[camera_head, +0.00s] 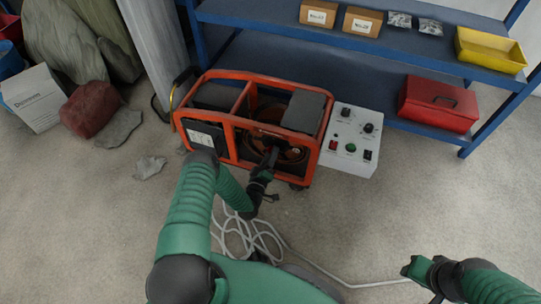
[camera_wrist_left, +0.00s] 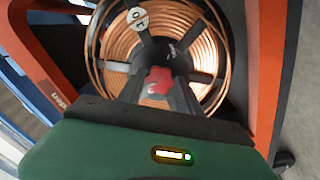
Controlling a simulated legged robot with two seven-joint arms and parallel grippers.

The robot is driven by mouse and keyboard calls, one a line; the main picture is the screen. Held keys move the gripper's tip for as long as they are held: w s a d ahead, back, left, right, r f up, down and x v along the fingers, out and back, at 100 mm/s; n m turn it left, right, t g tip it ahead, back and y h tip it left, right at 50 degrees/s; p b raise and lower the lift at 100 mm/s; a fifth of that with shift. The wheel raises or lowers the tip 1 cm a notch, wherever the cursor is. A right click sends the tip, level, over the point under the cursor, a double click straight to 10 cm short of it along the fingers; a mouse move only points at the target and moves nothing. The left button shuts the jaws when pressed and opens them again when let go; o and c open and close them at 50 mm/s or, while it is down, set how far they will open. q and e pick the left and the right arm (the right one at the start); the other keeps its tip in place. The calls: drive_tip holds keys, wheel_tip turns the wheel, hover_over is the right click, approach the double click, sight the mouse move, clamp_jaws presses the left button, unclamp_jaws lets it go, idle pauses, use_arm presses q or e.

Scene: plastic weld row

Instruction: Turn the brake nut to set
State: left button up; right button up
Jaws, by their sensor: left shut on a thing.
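An orange-framed machine (camera_head: 232,150) stands on the floor with a spool of copper-coloured wire (camera_wrist_left: 205,65) inside it. At the spool's hub sits a red lobed knob (camera_wrist_left: 158,80), which appears to be the brake nut. My left gripper (camera_wrist_left: 160,92) reaches into the frame and is shut on this red nut, with a finger on either side. In the head view the left gripper (camera_head: 270,158) hides most of the nut. A round white tag (camera_wrist_left: 138,19) with dark marks shows near the spool's rim. My right gripper (camera_head: 418,272) is low at the right, away from the machine; its fingers are unclear.
A white control box (camera_head: 350,140) with knobs and buttons stands right beside the machine. Blue shelving (camera_head: 370,62) behind holds cartons, a yellow tray (camera_head: 490,50) and a red case (camera_head: 438,104). White cable (camera_head: 240,232) lies on the floor in front. Rubble and sacks are at left.

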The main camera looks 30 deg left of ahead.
use_arm(q)
drive_tip(key=shift+s+d+f, duration=0.1)
drive_tip(key=shift+d+f, duration=0.15)
drive_tip(key=o, duration=1.3)
drive_tip(key=shift+o, duration=0.3)
drive_tip(key=shift+a, duration=0.1)
drive_tip(key=shift+r, duration=0.1)
drive_tip(key=p+v, duration=0.7)
drive_tip(key=v, duration=0.9)
drive_tip(key=shift+s, duration=0.4)
